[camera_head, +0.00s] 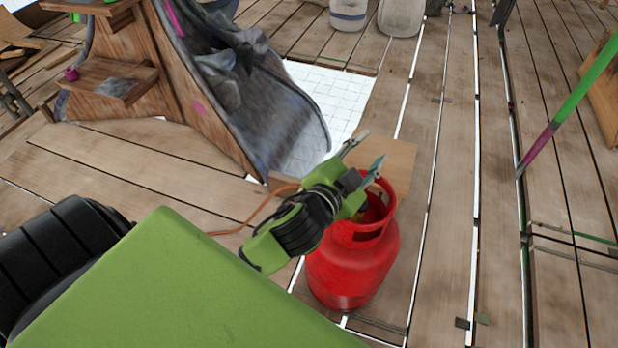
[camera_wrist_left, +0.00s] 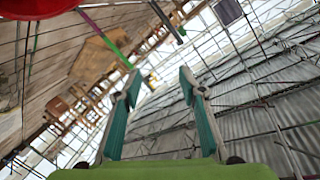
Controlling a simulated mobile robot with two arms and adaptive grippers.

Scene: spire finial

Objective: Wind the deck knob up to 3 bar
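A red gas cylinder (camera_head: 352,265) stands upright on the deck in the head view, with a ring-shaped collar at its top. A small yellowish part shows inside the collar, partly hidden by my left gripper; I cannot tell whether it is the knob. No pressure reading can be made out. My left gripper (camera_head: 366,153) is over the collar's far left side, its fingers apart and nothing between them. In the left wrist view the open fingers (camera_wrist_left: 159,84) point away from the cylinder, whose red edge (camera_wrist_left: 30,8) shows at the top left. My right gripper is not in view.
A wooden structure (camera_head: 125,90) with a grey, smeared curved sheet stands at the left. A small board (camera_head: 395,160) lies behind the cylinder. A green and pink pole (camera_head: 570,105) slants at the right. White containers (camera_head: 348,14) stand at the back. The plank deck right of the cylinder is mostly clear.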

